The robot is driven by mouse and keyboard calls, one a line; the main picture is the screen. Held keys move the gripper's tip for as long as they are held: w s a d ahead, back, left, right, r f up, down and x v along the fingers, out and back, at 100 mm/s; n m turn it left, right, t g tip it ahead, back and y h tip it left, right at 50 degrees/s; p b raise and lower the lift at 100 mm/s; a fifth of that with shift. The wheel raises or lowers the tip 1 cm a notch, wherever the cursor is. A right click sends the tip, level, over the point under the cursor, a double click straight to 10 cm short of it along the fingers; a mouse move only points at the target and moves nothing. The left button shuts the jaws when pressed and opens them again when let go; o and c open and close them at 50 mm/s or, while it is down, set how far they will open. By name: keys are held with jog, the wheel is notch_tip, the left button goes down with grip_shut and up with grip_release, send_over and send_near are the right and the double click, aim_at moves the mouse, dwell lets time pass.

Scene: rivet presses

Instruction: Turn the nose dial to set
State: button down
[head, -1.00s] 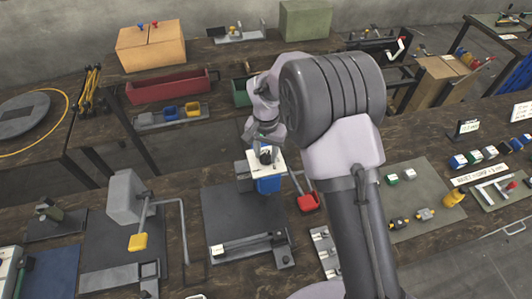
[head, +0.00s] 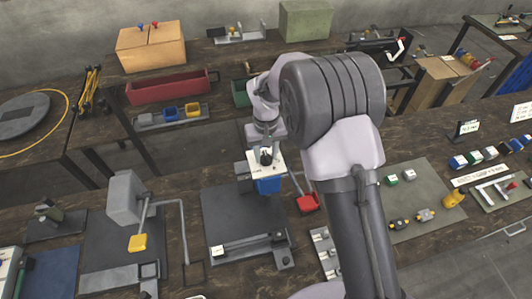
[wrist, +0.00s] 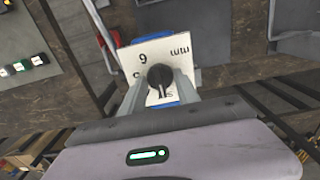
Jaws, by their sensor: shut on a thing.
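The nose dial (wrist: 160,76) is a black knob with a pale pointer line, on a white plate (wrist: 140,56). The plate carries a "6", "mm" and other marks partly hidden by the fingers. In the head view the white plate (head: 279,160) sits on top of a blue block (head: 268,186). My gripper (wrist: 161,84) is shut on the dial, one finger on each side of it. In the head view my gripper (head: 266,157) points down onto the plate. The pointer line faces the palm side in the wrist view, but the mark it points to is hard to read.
A red-ended lever (head: 308,202) stands just right of the blue block. A yellow-ended press lever (head: 138,242) stands to the left. A grey mat (head: 225,217) lies in front. A red bin (head: 167,87) and small coloured bins are behind.

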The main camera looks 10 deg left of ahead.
aim_at(266, 155)
jog(key=shift+r, duration=0.1)
dwell(0.3)
jog(key=c, duration=0.9)
grip_release()
notch_tip(266, 155, up, 17)
jog(key=shift+r+p, duration=0.15)
jog(key=shift+p, duration=0.7)
